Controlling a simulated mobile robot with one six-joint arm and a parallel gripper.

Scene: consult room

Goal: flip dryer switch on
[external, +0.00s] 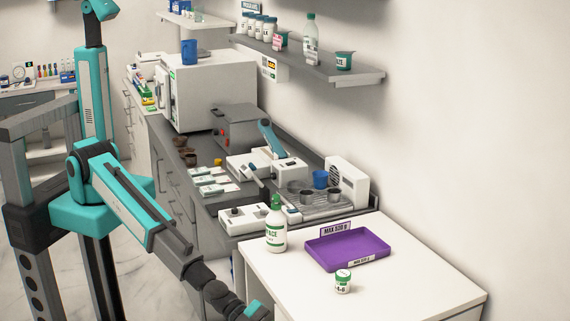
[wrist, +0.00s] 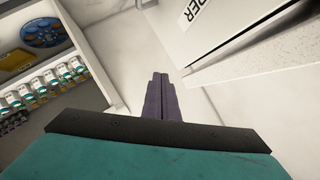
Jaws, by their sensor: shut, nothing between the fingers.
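A white unit with a dark slatted grille (external: 347,184) stands at the back right of the grey counter in the external view. It may be the dryer, and I cannot make out a switch on it. My gripper (wrist: 161,82) is shut and empty in the wrist view, its dark fingers together over a pale floor or surface. In the external view my wrist hangs low in front of the white table, and the fingers are cut off by the bottom edge.
A white table (external: 400,283) holds a purple tray (external: 348,248), a green-capped bottle (external: 276,226) and a small jar (external: 343,281). A white box with knobs (external: 245,218) is on the grey counter. Shelves with several bottles (wrist: 45,85) are left in the wrist view.

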